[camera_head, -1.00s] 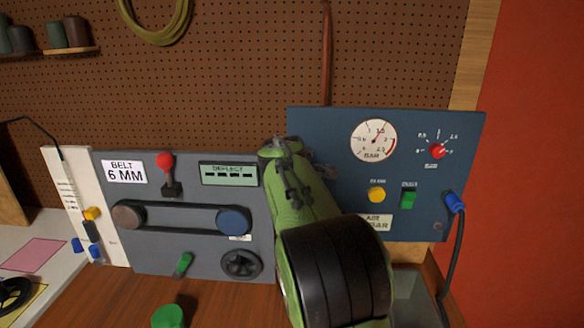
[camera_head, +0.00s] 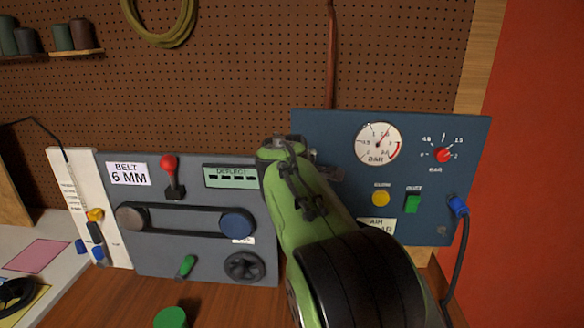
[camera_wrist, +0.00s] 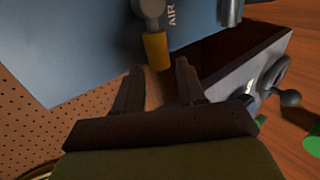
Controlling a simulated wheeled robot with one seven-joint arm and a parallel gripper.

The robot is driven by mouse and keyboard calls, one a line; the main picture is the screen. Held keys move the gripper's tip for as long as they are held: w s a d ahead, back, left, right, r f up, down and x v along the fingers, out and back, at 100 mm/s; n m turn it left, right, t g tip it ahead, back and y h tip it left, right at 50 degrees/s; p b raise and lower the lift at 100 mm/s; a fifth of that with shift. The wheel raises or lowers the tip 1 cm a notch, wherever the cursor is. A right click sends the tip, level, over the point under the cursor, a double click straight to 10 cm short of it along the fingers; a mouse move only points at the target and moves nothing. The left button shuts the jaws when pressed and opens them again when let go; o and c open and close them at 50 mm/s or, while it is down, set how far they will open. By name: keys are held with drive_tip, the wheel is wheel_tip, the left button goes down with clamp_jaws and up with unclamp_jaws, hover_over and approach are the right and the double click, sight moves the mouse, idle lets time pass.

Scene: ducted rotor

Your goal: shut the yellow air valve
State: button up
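The yellow air valve handle (camera_wrist: 157,50) shows in the wrist view. It is a short yellow grip on a grey metal pivot (camera_wrist: 152,9), on the blue panel beside the rotated word AIR. My gripper (camera_wrist: 160,69) is open, with its two dark fingers apart and nothing held between them. The yellow grip's end lies in the picture between the fingertips, a little beyond them; I cannot tell whether they touch. In the head view my green arm covers the panel's left part, and the valve and my gripper are hidden behind it.
The blue panel (camera_head: 340,125) carries a round gauge (camera_head: 378,144), a red knob (camera_head: 443,155), a yellow button (camera_head: 381,198), a green switch (camera_head: 413,203) and a blue cable plug (camera_head: 458,206). Left of it stands a grey belt panel (camera_head: 200,268) with a red-knobbed lever (camera_head: 169,164).

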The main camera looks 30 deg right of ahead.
drive_tip(key=p+v, duration=0.1)
drive_tip(key=v, duration=1.1)
drive_tip(key=shift+s, duration=0.1)
drive_tip(key=s+a+f+m+g+y, duration=0.1)
drive_tip(key=s+a+f+m+y, duration=0.1)
drive_tip(key=s+f, duration=0.4)
drive_tip(key=s+a+f+m+g+y, duration=0.1)
drive_tip(key=s+a+f+m, duration=0.3)
drive_tip(key=s, duration=0.7)
drive_tip(key=s+a+f+m+g+y, duration=0.2)
drive_tip(key=s+a+f+m, duration=0.1)
drive_tip(key=s+f+m, duration=0.3)
drive_tip(key=s+f, duration=0.1)
drive_tip(key=s, duration=0.1)
drive_tip(key=shift+s+f+y, duration=0.3)
drive_tip(key=shift+y, duration=0.1)
drive_tip(key=shift+a, duration=0.15)
